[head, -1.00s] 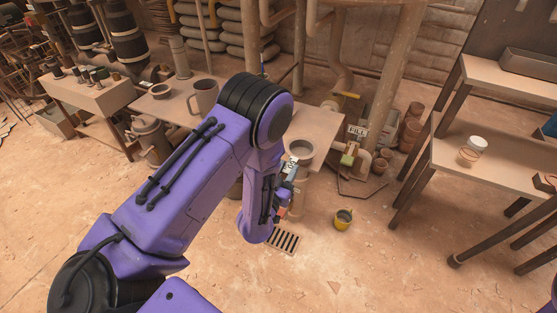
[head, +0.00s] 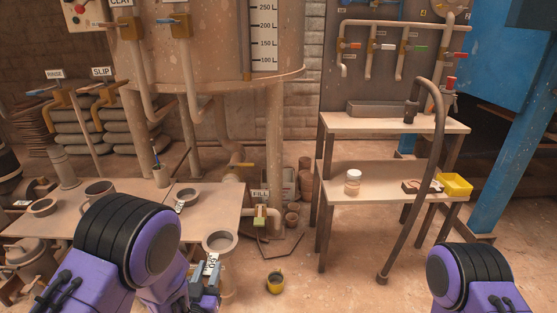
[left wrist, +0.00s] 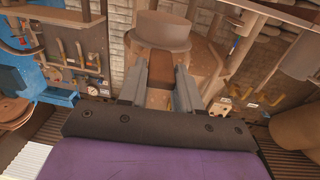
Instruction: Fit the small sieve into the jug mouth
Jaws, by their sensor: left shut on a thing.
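My left gripper (head: 207,284) is shut on a round, shallow, grey-brown sieve (head: 220,242) with a white tag, held out past the table's right end. In the left wrist view the fingers (left wrist: 166,88) clamp its brown handle block (left wrist: 155,70), and its round body (left wrist: 160,30) lies beyond them. A grey-brown jug (head: 99,187) with a handle stands on the table at left, partly hidden by my left arm and well apart from the sieve. Its mouth is hard to see. My right gripper is out of view; only my right arm shows.
The table (head: 225,197) carries a second tagged round piece (head: 190,197), a ring-like dish (head: 43,207) and a small cup (head: 162,174). A yellow pot (head: 275,283) is on the floor. A two-level bench (head: 385,190) stands at right, with open floor before it.

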